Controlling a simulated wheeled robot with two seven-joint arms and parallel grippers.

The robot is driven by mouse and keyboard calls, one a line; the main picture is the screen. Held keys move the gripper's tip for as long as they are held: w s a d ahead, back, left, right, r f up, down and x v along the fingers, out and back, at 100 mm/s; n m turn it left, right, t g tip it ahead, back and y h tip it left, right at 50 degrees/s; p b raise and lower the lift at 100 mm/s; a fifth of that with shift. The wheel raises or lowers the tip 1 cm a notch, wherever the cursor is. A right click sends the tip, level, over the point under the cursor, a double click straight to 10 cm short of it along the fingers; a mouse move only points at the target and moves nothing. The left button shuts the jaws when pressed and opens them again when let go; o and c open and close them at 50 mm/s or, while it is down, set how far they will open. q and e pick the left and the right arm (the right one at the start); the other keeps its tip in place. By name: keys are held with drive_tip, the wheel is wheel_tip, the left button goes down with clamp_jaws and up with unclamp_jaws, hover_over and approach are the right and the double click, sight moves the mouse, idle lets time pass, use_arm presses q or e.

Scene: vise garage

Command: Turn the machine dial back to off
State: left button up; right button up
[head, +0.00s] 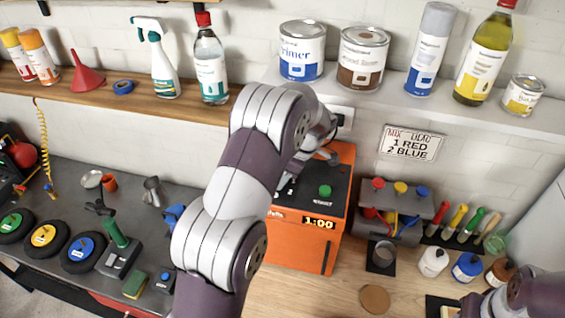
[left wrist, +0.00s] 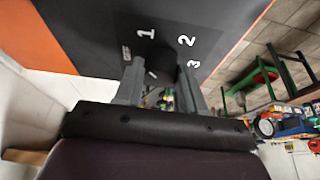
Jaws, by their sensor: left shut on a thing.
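The machine is an orange box (head: 293,249) with a dark top panel, a green button (head: 325,191) and a display reading 1:00. In the left wrist view its dark panel (left wrist: 95,25) carries the white marks 1, 2 and 3 around a black dial (left wrist: 160,66). My left gripper (left wrist: 160,80) is shut on the dial, with one grey finger on each side. In the head view my left arm and hand hide the dial. Only part of my right arm shows at the lower right corner.
A shelf with a primer can (head: 302,52) and other cans and bottles hangs above the machine. A rack with coloured knobs (head: 400,205) stands right of it, with small paint bottles (head: 433,262) in front. Wheels (head: 84,252) lie on the left bench.

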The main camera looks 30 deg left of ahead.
use_arm(q)
drive_tip(key=shift+r+n+p, duration=0.1)
drive_tip(key=shift+n+p, duration=0.7)
drive_tip(key=shift+p, duration=0.05)
drive_tip(key=shift+g, duration=0.3)
drive_tip(key=o, duration=1)
